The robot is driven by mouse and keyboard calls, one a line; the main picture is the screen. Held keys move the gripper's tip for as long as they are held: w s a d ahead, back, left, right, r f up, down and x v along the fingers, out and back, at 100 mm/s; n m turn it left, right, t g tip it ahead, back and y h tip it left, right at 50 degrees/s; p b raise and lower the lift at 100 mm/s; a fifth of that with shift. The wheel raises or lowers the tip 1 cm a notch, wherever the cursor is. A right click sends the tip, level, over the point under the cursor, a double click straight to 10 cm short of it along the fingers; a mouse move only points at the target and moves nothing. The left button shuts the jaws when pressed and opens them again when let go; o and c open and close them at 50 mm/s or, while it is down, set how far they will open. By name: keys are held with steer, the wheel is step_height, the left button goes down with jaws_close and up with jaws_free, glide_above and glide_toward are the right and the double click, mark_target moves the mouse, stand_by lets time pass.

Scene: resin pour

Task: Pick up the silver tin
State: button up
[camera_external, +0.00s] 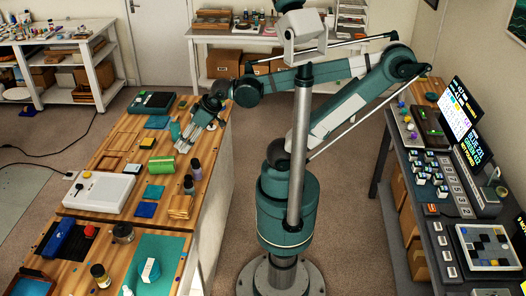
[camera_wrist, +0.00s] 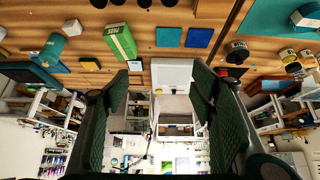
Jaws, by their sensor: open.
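A round, dark grey metallic tin (camera_external: 122,233) that looks like the silver tin sits on the near bench section, left of the teal mat. A round tin in the same place shows in the wrist view (camera_wrist: 237,51), right of the blue squares. My gripper (camera_external: 183,143) is above the far bench section, near the green block (camera_external: 161,166), well apart from the tin. In the wrist view its two dark padded fingers (camera_wrist: 160,85) are spread with nothing between them.
A white-and-blue container (camera_external: 149,270) stands on the teal mat (camera_external: 172,246). A dark bottle (camera_external: 99,275), a blue tool (camera_external: 58,238) and a white device (camera_external: 98,192) are nearby. Blue squares (camera_external: 146,210) and wooden pieces (camera_external: 180,206) lie between gripper and tin.

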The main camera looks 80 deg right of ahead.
stand_by(0.3)
